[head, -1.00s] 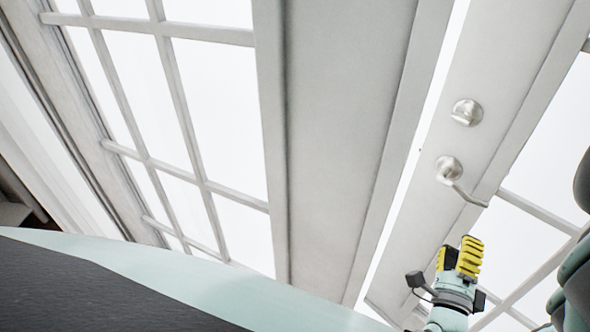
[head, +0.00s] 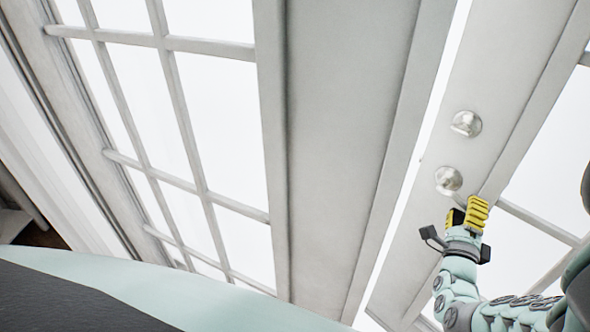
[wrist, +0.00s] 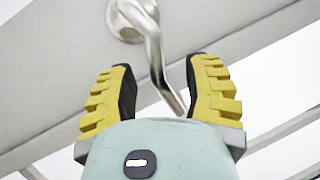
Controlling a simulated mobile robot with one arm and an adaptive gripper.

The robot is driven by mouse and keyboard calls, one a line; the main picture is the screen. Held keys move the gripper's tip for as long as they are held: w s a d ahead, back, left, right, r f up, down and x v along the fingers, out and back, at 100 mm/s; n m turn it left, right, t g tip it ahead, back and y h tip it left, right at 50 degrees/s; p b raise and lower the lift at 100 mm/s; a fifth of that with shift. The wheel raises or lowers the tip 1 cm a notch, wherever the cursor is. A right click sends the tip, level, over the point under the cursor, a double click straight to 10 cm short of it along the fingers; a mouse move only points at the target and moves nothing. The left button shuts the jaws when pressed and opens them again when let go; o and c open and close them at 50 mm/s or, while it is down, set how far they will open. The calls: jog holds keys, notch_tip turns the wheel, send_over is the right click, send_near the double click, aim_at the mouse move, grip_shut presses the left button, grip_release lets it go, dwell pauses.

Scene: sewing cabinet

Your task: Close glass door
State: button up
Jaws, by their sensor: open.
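The white-framed glass door (head: 512,90) is at the right of the head view. A bright gap runs between its edge and the post to its left, so it stands ajar. It carries a round silver knob (head: 466,123) and, below that, a silver handle (head: 448,180). The handle's lever is hidden behind my gripper (head: 467,209) there. In the wrist view the lever of the handle (wrist: 153,45) reaches down between the yellow, black-padded fingers of my gripper (wrist: 163,68). The fingers are open, with space visible on both sides of the lever.
A wide white post (head: 340,130) stands left of the gap. Left of it is a fixed paned window (head: 212,45) with white bars. No loose objects show near the handle.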

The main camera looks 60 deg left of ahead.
jog(key=shift+w+a+r, duration=0.15)
jog(key=shift+w, duration=0.35)
grip_shut()
dwell(0.3)
